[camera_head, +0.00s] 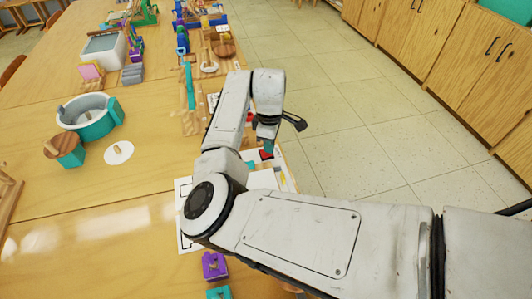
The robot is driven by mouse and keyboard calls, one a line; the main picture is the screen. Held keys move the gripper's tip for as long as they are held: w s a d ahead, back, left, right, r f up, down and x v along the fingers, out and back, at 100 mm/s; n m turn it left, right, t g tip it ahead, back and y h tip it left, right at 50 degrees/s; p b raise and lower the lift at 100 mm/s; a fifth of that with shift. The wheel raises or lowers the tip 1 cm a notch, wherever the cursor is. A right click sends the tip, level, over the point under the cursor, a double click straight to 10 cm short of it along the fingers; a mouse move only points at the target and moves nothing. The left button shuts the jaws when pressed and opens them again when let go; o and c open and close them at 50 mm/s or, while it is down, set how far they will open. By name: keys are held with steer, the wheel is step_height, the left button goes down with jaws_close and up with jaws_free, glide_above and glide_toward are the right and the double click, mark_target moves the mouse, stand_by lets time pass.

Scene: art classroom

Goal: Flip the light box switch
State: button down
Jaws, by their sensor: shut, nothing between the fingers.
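My gripper (267,146) points down over the right edge of the wooden table, its fingers together and empty. A small red part (266,155) shows right at the fingertips; it may be the switch, but I cannot tell whether they touch. A white flat panel or sheet with black lines (187,240) lies under my arm, and its edge shows again right of my gripper. My arm hides most of it, so I cannot tell if it is the light box or read the switch position.
On the wooden table (95,195) stand a round teal-and-white tub (88,118), a white disc with a peg (118,152), a white bin (103,52) and a purple block (214,265). Several toys crowd the far end. Tiled floor and wooden cabinets (415,35) lie to the right.

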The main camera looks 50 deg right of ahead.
steer(key=shift+f, duration=0.2)
step_height(320, 180, up, 7)
steer(key=p, duration=0.8)
stand_by(0.3)
stand_by(0.6)
